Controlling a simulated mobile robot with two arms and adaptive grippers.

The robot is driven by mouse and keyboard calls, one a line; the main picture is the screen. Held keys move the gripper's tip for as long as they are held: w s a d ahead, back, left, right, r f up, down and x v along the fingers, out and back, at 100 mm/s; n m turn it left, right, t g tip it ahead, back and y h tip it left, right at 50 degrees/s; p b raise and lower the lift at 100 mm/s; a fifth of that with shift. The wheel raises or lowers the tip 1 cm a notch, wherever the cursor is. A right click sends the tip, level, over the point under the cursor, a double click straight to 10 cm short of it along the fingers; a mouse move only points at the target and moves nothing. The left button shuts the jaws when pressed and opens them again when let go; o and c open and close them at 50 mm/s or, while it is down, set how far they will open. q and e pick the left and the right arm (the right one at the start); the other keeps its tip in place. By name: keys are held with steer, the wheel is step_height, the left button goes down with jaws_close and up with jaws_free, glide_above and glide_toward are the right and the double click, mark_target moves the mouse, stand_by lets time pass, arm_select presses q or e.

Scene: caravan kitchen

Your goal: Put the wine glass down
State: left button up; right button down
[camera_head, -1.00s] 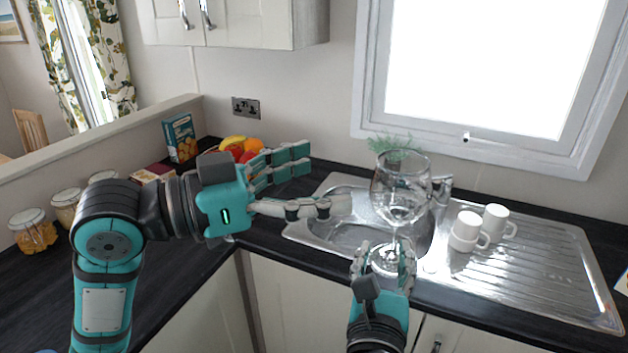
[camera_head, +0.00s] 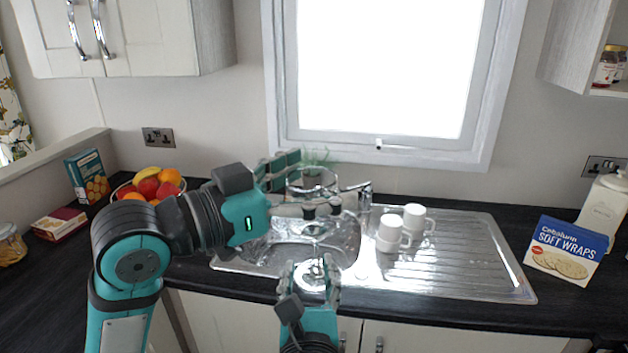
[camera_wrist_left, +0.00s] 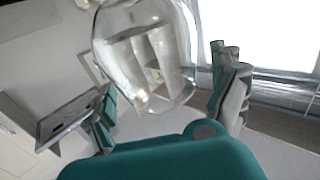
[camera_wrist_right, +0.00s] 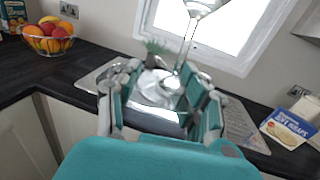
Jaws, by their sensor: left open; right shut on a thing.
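The clear wine glass (camera_wrist_left: 145,60) is upright, held above the front of the sink. Its bowl fills the space in front of my left gripper (camera_head: 322,182), which is open with fingers either side of the bowl; contact is unclear. In the right wrist view the glass's stem (camera_wrist_right: 188,45) rises from its foot. My right gripper (camera_head: 313,273) is shut on the glass low down, near the foot. The left gripper's fingers partly hide the bowl in the head view.
The steel sink (camera_head: 240,262) lies behind and below the glass. White mugs (camera_head: 390,235) stand on the ridged drainer (camera_head: 465,255). A soft wraps box (camera_head: 563,250) and a white jar (camera_head: 605,205) stand at right. A fruit bowl (camera_head: 150,185) is at left. Dark counter is free beyond the drainer.

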arm_select(q)
steer(key=shift+d, duration=0.1)
steer(key=c, duration=1.3)
steer(key=shift+c, duration=0.4)
arm_select(e)
steer(key=c, duration=0.7)
jaws_free()
steer(key=shift+o, duration=0.2)
